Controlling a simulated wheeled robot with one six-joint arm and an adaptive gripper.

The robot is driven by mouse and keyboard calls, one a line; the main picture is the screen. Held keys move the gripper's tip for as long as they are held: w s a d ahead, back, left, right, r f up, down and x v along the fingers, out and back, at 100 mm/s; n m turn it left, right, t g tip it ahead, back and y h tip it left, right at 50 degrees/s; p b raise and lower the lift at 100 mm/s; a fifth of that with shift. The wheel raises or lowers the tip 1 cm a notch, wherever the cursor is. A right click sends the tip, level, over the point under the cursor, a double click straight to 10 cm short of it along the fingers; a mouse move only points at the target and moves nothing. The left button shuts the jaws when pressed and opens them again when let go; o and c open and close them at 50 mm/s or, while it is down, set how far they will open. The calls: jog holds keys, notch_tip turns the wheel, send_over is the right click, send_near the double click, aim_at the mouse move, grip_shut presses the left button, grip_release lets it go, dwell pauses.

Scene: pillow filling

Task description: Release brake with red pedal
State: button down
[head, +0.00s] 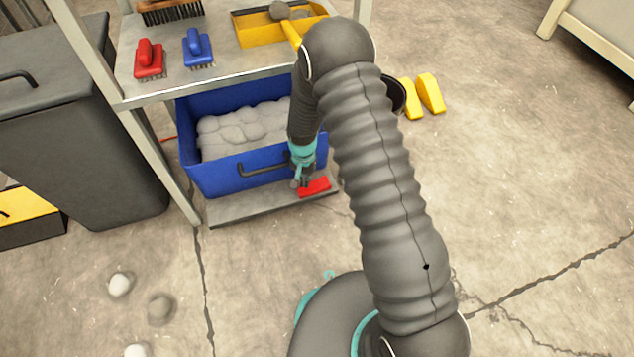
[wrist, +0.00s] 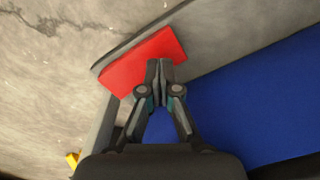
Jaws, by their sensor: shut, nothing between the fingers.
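The red pedal (head: 315,187) sits at the front right corner of a low grey platform (head: 240,211) under the shelf. It also shows in the wrist view (wrist: 143,60). My gripper (head: 303,183) points down at the pedal's left part, its fingers shut and empty. In the wrist view my fingertips (wrist: 159,66) overlap the pedal's edge; I cannot tell whether they touch it. A blue bin (head: 228,178) filled with grey-white stuffing stands on the platform just behind the pedal, and its blue wall (wrist: 255,95) fills the right of the wrist view.
A metal shelf (head: 215,82) above the bin holds a red brush (head: 149,60), a blue brush (head: 197,48) and a yellow tray (head: 262,32). A dark bin (head: 65,130) stands left. Yellow wedges (head: 431,93) lie right. Stuffing balls (head: 120,285) lie on the floor.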

jog(key=shift+r+p, duration=1.25)
jog(key=shift+r, duration=1.4)
jog(key=shift+s+d+n, duration=0.1)
jog(key=shift+s+n, duration=0.25)
jog(key=shift+n, duration=0.05)
jog(key=s+d+n+g, duration=0.1)
jog(key=s+d+g, duration=0.1)
jog(key=s, duration=0.3)
notch_tip(320, 180, up, 24)
jog(key=n+t+p, duration=0.1)
jog(key=n, duration=0.2)
send_over(306, 190)
jog(key=s+d, duration=0.4)
jog(key=s, duration=0.3)
jog(key=s+d, duration=0.5)
jog(key=s, duration=0.2)
jog(key=s+d+r+m+t+p, duration=0.1)
jog(key=s+d+r+t, duration=0.2)
jog(key=s+r, duration=0.3)
jog(key=s+d+r+m+t+p, duration=0.1)
jog(key=s+r, duration=0.6)
jog(key=r, duration=0.8)
jog(key=d+t+p, duration=0.1)
jog(key=d+t, duration=0.1)
jog(key=d, duration=0.1)
jog(key=shift+s+d+r+t, duration=0.2)
jog(key=shift+r+t, duration=0.1)
jog(key=shift+r, duration=0.1)
